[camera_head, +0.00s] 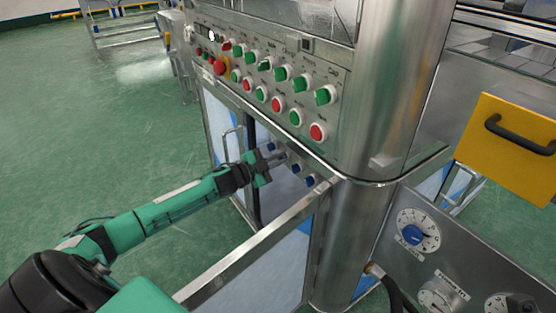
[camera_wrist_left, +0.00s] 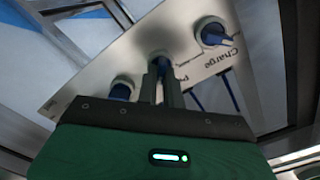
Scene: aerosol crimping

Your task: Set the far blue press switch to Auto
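A small grey panel low on the machine carries a row of blue switches, the farthest (camera_head: 270,146) and the nearest (camera_head: 310,181) showing in the head view. My left gripper (camera_head: 281,158) reaches this row from the left. In the left wrist view, its two fingers (camera_wrist_left: 162,88) stand close together on either side of the middle blue switch (camera_wrist_left: 160,64), whose handle shows between the tips. Another blue switch (camera_wrist_left: 122,90) is to the left, and one (camera_wrist_left: 213,34) beside the label "Charge" is to the right. The middle switch's label is mostly hidden. My right gripper is out of view.
Above the row is a large panel (camera_head: 330,125) with green and red buttons and a red emergency knob (camera_head: 219,67). A steel pillar (camera_head: 385,90) and a gauge panel (camera_head: 455,280) stand to the right. A metal rail (camera_head: 255,250) runs below my left arm. Open floor lies left.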

